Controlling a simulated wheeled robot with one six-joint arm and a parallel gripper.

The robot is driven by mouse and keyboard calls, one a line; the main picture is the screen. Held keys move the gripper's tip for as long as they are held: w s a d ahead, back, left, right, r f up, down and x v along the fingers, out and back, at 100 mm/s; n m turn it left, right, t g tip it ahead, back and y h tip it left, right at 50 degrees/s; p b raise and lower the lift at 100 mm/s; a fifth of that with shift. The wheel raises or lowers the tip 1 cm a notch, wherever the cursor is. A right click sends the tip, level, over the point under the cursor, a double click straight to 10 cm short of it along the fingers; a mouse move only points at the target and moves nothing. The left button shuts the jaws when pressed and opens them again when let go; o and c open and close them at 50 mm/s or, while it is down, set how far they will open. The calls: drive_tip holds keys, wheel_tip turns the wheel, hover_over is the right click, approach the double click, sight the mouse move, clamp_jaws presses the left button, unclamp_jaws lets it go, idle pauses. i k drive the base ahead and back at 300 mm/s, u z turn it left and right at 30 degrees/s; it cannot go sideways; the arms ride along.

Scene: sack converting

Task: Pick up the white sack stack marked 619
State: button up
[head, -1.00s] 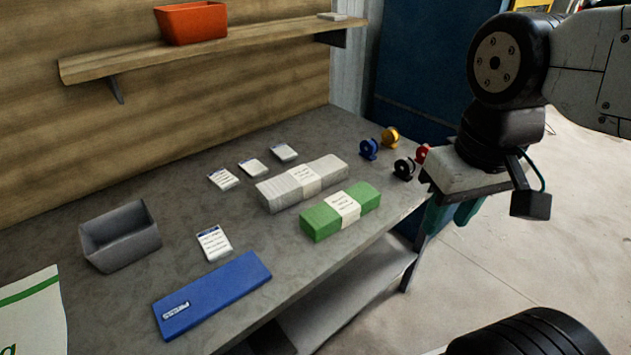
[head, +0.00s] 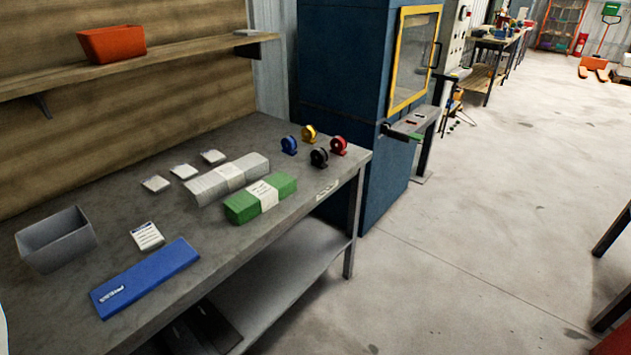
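A white sack stack (head: 208,187) with a paper band lies on the grey workbench (head: 112,192). The marking on its band is too small to read. A green sack stack (head: 243,208) with a similar white band lies just in front of it, towards the bench's front edge. My gripper is not in view in the head view now, so its state does not show.
Several tape rolls, including a blue one (head: 289,145), stand at the bench's right end. White label pads, a grey bin (head: 55,240) and a blue slab (head: 146,279) lie left.

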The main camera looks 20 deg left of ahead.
sight(223, 180)
drive_tip(key=z, duration=0.55)
drive_tip(key=i, duration=1.65)
drive_tip(key=u, duration=1.1)
drive_tip(key=i, duration=0.75)
drive_tip(key=u, duration=1.35)
drive_tip(key=i, duration=0.8)
drive_tip(key=u, duration=0.1)
